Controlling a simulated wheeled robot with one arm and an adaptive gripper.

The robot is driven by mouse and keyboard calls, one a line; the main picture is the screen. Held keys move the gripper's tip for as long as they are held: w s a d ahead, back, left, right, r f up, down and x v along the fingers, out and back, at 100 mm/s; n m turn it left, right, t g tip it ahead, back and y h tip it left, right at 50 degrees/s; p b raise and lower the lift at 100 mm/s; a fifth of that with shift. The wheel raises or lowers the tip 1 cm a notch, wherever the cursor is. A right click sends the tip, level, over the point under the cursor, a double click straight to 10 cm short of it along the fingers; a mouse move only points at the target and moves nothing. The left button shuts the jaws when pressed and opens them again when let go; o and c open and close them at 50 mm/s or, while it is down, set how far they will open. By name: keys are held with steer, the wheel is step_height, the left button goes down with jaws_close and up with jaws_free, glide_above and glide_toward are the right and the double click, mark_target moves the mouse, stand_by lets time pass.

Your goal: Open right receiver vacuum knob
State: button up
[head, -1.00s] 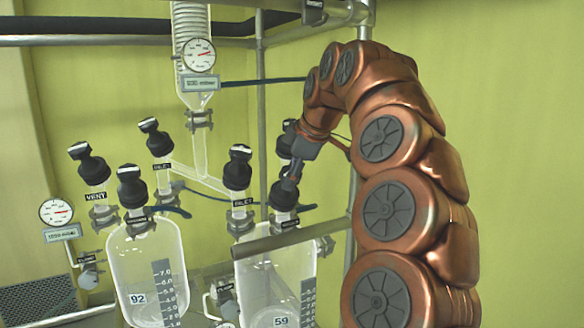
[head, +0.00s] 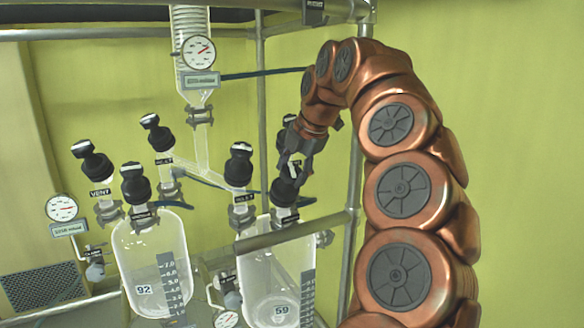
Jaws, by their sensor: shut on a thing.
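The right receiver (head: 262,262) is a clear glass vessel marked 59, with a graduated scale, at the lower middle of the head view. The black right receiver vacuum knob (head: 284,191) stands on its right-hand neck, largely covered by my gripper. My gripper (head: 293,172) comes down from above and is shut on this knob. A light patch, seemingly the knob's white top, shows between the dark fingers. The fingertips and the knob overlap, so the exact contact and the knob's turn are hard to see.
A similar black inlet knob (head: 239,165) stands close on the left. The left receiver (head: 150,250), marked 92, has its own knob (head: 134,184). A metal rail (head: 300,231) crosses before the right receiver, and a frame post (head: 356,180) stands right of it. Green wall lies beyond.

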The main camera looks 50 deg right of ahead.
steer(key=n, duration=0.4)
steer(key=shift+w+r+n, duration=0.15)
steer(key=shift+n, duration=0.15)
steer(key=shift+n+g, duration=0.4)
steer(key=shift+n, duration=2.1)
steer(key=o, duration=1.2)
steer(key=shift+c, duration=0.2)
steer(key=shift+v, duration=1.05)
steer(key=shift+a+r, duration=0.15)
steer(key=shift+r, duration=0.1)
